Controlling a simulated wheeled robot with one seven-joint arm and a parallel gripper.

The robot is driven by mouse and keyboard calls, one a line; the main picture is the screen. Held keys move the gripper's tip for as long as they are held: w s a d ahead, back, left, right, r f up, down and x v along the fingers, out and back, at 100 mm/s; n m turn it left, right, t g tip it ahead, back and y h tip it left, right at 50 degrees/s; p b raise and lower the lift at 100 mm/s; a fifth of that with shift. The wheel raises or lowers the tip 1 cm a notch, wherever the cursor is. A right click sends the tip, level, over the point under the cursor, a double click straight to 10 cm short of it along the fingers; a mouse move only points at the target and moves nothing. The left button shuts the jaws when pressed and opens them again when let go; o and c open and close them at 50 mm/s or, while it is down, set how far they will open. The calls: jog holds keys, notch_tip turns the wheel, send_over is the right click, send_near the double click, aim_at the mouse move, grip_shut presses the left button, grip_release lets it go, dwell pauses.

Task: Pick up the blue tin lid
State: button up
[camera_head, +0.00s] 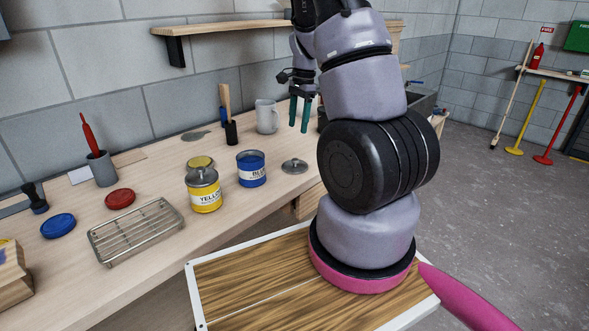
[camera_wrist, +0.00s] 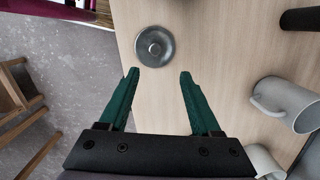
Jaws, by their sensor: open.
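The blue tin lid (camera_head: 58,225) lies flat on the workbench at the far left of the head view, left of the red lid and the wire rack. It does not show in the wrist view. My gripper (camera_head: 299,114) is up at the right part of the bench, far from the blue lid. In the wrist view my gripper (camera_wrist: 158,75) has its two green fingers wide apart with nothing between them. A grey metal lid (camera_wrist: 154,46) lies on the bench just beyond the fingertips; it also shows in the head view (camera_head: 294,166).
A red lid (camera_head: 120,198), a wire rack (camera_head: 137,231), a yellow tin (camera_head: 204,190) and a blue tin (camera_head: 251,169) stand along the bench (camera_head: 160,290). A grey mug (camera_head: 267,117) stands near my gripper. A grey cup (camera_head: 101,169) holds a red-handled tool.

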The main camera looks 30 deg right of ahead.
jog(key=f, duration=0.1)
send_over(295, 159)
jog(key=d, duration=0.1)
jog(key=f, duration=0.4)
jog(key=shift+w+d+f, duration=0.15)
jog(key=shift+w+f, duration=0.2)
jog(key=f, duration=0.3)
jog(key=s+a+f, duration=0.1)
jog(key=shift+f, duration=0.3)
jog(key=shift+w+a+f, duration=0.1)
jog(key=shift+a+f, duration=0.05)
jog(key=shift+f, duration=0.35)
grip_shut()
